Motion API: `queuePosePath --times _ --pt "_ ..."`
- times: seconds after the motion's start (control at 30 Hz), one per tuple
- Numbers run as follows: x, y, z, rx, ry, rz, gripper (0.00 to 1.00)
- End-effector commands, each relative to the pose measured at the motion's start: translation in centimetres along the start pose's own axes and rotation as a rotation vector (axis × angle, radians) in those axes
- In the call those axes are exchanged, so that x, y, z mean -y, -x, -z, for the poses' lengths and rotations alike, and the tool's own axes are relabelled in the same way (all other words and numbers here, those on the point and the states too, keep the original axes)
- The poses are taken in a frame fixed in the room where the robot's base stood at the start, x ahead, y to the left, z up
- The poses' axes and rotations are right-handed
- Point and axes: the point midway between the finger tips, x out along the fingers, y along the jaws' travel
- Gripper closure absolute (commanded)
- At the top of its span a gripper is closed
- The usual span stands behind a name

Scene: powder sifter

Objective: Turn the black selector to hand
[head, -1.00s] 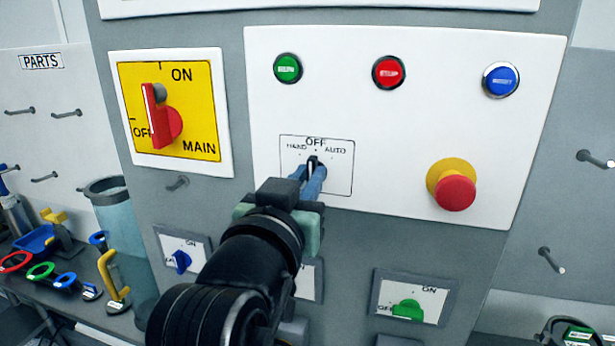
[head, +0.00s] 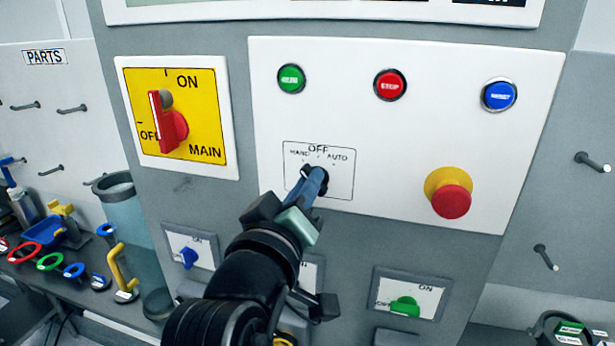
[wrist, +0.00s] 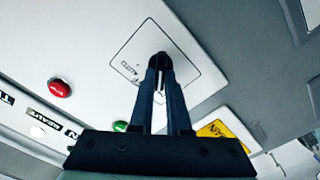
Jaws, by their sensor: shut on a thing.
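The black selector (head: 305,172) is on a white label plate (head: 341,182) marked HAND, OFF and AUTO, on the white panel. Its white-lined end leans up and left, toward the HAND side; the fingers hide much of it, so its exact stop cannot be told. My gripper (head: 312,180) is shut on the selector, blue-grey fingers on either side of it, and is rolled over. In the wrist view, both fingers (wrist: 160,80) close around the dark knob (wrist: 160,62), with the AUTO lettering beside it.
Green (head: 291,78), red (head: 390,85) and blue (head: 499,95) buttons sit above. A red emergency button (head: 451,201) is to the right. A red main switch (head: 166,122) on yellow is to the left. Blue (head: 188,258) and green (head: 404,307) switches are below.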

Motion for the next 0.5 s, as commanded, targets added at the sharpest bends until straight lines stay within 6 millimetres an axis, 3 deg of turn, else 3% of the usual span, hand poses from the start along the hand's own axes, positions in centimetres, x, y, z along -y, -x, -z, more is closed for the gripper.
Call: queuePosePath --times 0.5 --pt "0.07 -0.01 -0.01 0.0 0.101 -0.001 1.0"
